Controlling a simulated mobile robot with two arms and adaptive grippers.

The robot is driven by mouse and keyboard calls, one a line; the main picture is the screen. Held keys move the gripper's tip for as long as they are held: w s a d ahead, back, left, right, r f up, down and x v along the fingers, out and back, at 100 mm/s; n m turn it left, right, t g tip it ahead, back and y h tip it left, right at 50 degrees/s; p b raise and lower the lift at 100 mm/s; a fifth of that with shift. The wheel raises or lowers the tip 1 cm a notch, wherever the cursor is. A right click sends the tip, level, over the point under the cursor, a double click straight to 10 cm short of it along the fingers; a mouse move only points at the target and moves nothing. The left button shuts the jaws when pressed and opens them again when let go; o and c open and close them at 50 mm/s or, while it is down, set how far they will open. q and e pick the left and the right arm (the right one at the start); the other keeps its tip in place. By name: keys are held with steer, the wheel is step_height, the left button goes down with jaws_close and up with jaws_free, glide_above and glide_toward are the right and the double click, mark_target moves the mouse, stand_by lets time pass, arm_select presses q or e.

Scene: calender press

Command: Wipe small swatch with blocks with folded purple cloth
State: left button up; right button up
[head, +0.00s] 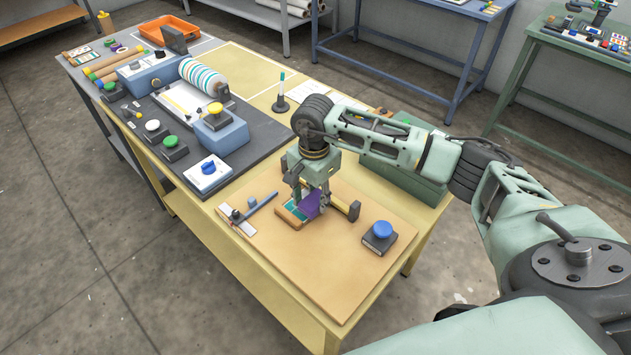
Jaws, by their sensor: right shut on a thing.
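The folded purple cloth (309,205) is held in my right gripper (308,201), whose fingers are shut on it. The cloth is low over the tan board, at the small swatch (289,217), and hides part of it. The visible part of the swatch is a flat piece with an orange-brown edge and a green patch. I cannot tell whether the cloth presses on the swatch or hovers just above it. Any blocks on the swatch are too small to make out. My left gripper is out of view.
Around the swatch on the tan board (330,290) are a hammer-like tool (350,208), a blue-knobbed block (380,237) and a blue rod with a ruler (250,208). The press with its striped roller (203,77) stands behind left. The board's front is clear.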

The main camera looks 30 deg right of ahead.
steer(key=shift+w+a+r+p, duration=0.1)
steer(key=shift+r+p, duration=0.05)
steer(key=shift+r, duration=0.35)
steer(key=shift+w+r+p, duration=0.1)
steer(key=shift+r+p, duration=0.05)
steer(key=shift+r, duration=0.3)
steer(key=shift+s+r+p, duration=0.2)
steer(key=shift+r+p, duration=0.35)
steer(key=shift+r, duration=1.15)
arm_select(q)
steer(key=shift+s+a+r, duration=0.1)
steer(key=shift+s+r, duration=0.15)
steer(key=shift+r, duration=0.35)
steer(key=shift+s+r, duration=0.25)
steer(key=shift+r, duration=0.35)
arm_select(e)
steer(key=shift+w, duration=0.1)
